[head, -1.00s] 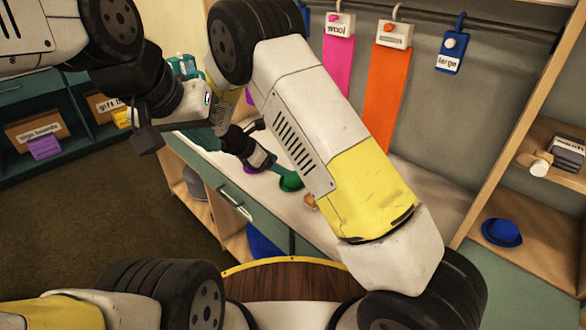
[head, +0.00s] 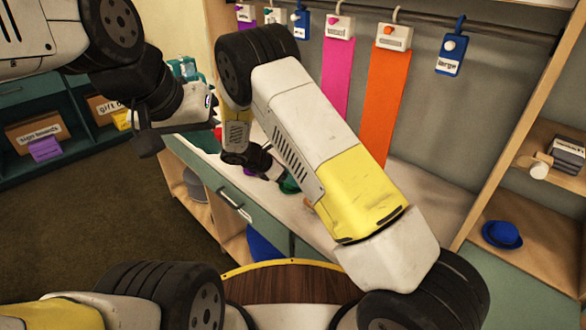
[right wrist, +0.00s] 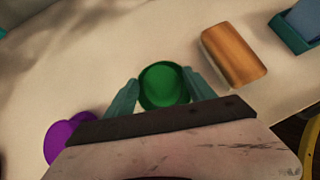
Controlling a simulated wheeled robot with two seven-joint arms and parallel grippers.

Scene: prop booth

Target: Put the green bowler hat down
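The green bowler hat (right wrist: 163,86) shows in the right wrist view between the two teal fingers of my right gripper (right wrist: 161,74). The fingertips meet its edges on both sides, with no clear gap. In the head view only part of the green hat (head: 290,186) shows, behind my right forearm, low over the pale counter (head: 425,199). I cannot tell whether it touches the counter. My right gripper (head: 272,172) is partly hidden there.
A purple hat (right wrist: 66,136) and an orange-brown block (right wrist: 234,54) lie on the counter on either side of the green hat. A teal item (right wrist: 295,28) is beyond the block. A blue hat (head: 502,234) sits on the right shelf. Ribbons hang behind the counter.

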